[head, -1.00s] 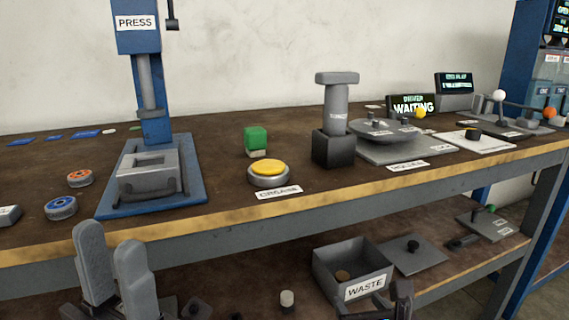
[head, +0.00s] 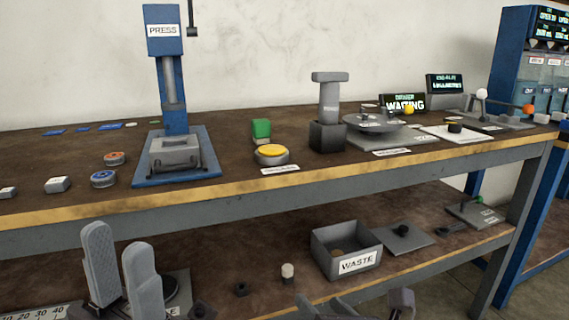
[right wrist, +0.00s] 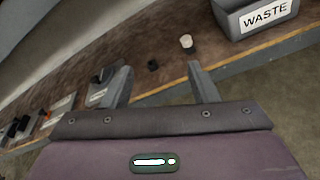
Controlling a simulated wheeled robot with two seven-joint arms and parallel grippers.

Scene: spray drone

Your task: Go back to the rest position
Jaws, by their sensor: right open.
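My left gripper (head: 118,246) is at the lower left of the head view, its two grey fingers upright and apart with nothing between them. It is in front of the bench's lower shelf (head: 225,245). My right gripper (head: 353,302) shows only partly at the bottom edge of the head view, below the waste bin (head: 347,250). In the right wrist view its fingers (right wrist: 163,85) are wide apart and empty. A small white-topped cylinder (right wrist: 187,43) and the waste bin (right wrist: 254,17) lie beyond them on the shelf.
The bench top (head: 235,190) carries a blue press (head: 176,158), a yellow button (head: 271,152), a green block (head: 261,130) and a round turntable (head: 373,125). The yellow-striped front edge (head: 300,180) runs across above my grippers. A flat plate (head: 404,238) lies right of the bin.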

